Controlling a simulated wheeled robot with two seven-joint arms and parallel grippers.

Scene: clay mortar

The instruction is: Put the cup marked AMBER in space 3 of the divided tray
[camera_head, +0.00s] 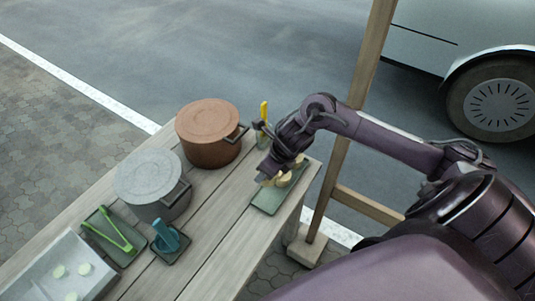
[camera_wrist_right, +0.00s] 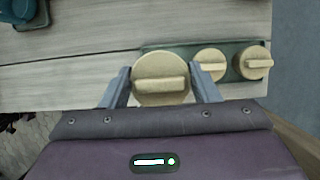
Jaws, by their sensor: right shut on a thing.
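My right gripper (camera_head: 266,178) is shut on a tan round cup (camera_wrist_right: 160,75) with a raised bar across its top. The wrist view shows this cup between both fingers. It overlaps the left part of the green divided tray (camera_head: 268,204), which also shows in the wrist view (camera_wrist_right: 150,46); I cannot tell whether it touches the tray. Two similar tan cups, a middle one (camera_wrist_right: 210,65) and a right one (camera_wrist_right: 252,62), stand in the tray's right part. No AMBER marking or space number is legible. The gripper partly hides the cups in the head view. My left gripper is not in view.
On the wooden table stand a brown lidded pot (camera_head: 208,125) and a grey lidded pot (camera_head: 150,178). Green tongs (camera_head: 112,232), a teal tool (camera_head: 168,238) and a pale bin (camera_head: 55,275) lie lower left. A wooden post (camera_head: 345,130) stands beyond the table's right edge.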

